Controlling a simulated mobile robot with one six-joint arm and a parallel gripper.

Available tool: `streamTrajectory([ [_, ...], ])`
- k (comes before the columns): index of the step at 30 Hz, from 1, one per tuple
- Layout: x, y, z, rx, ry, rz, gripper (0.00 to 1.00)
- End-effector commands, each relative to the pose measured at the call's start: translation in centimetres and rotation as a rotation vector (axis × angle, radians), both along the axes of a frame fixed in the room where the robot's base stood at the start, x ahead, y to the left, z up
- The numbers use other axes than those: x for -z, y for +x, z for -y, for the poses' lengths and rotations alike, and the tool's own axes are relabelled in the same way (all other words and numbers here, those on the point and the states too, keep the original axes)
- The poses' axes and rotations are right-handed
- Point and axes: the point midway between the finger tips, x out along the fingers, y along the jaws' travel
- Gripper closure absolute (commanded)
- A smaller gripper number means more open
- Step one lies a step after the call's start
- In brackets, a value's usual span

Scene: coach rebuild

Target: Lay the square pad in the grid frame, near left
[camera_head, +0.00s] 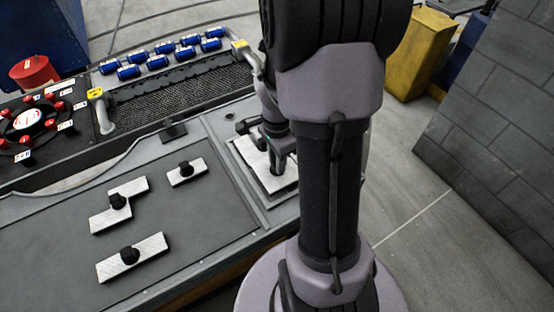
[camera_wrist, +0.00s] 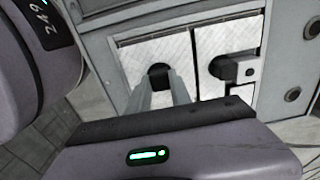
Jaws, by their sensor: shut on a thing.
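My gripper (camera_wrist: 168,92) is shut on the black knob of the square pad (camera_wrist: 135,62), a white textured plate, in the wrist view. The pad lies at the left inside the grey grid frame (camera_wrist: 283,75), beside another white pad (camera_wrist: 240,40) with its own black knob. I cannot tell whether the held pad rests on the frame's floor or is slightly above it. In the head view my gripper (camera_head: 280,165) is over the frame (camera_head: 243,178), and my arm hides much of the frame's right side.
On the grey bench lie a stepped white pad (camera_head: 133,189), a small oblong pad (camera_head: 199,165) and a longer pad (camera_head: 152,246), each with a black knob. Behind are a rack of blue cylinders (camera_head: 157,60), a red container (camera_head: 34,72) and a yellow bin (camera_head: 420,50).

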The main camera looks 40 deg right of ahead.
Motion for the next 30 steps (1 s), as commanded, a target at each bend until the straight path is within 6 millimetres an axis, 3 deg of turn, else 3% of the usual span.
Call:
streamTrajectory([
  [30, 1.5, 0.0, 0.0, 0.000, 0.000, 0.000, 1.00],
])
